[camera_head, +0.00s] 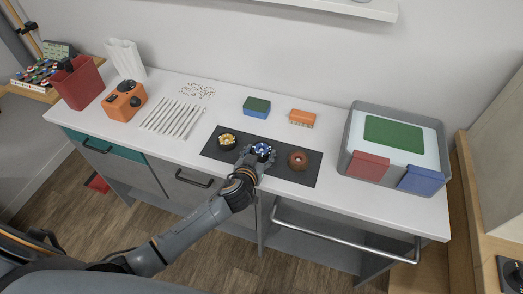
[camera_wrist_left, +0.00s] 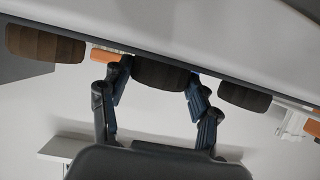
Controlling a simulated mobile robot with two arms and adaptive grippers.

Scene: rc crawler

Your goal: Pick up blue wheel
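The blue wheel (camera_head: 262,149), a dark tyre with a blue hub, sits in the middle of a black mat (camera_head: 311,180) on the white counter. My left gripper (camera_head: 256,156) is at it, with its fingers around it. In the left wrist view the dark tyre of the blue wheel (camera_wrist_left: 160,76) lies between the two fingertips of the left gripper (camera_wrist_left: 160,70), one at each side. The fingers come very close to the tyre; whether they press on it cannot be told. The wheel appears level with its neighbours. My right gripper does not show.
A yellow-hubbed wheel (camera_head: 227,140) stands left of the blue one, a reddish-brown wheel (camera_head: 298,160) right. Green and orange blocks lie behind the mat. A grey tray (camera_head: 346,155) is at the right, white sticks (camera_head: 172,117) at the left. A handrail runs along the front.

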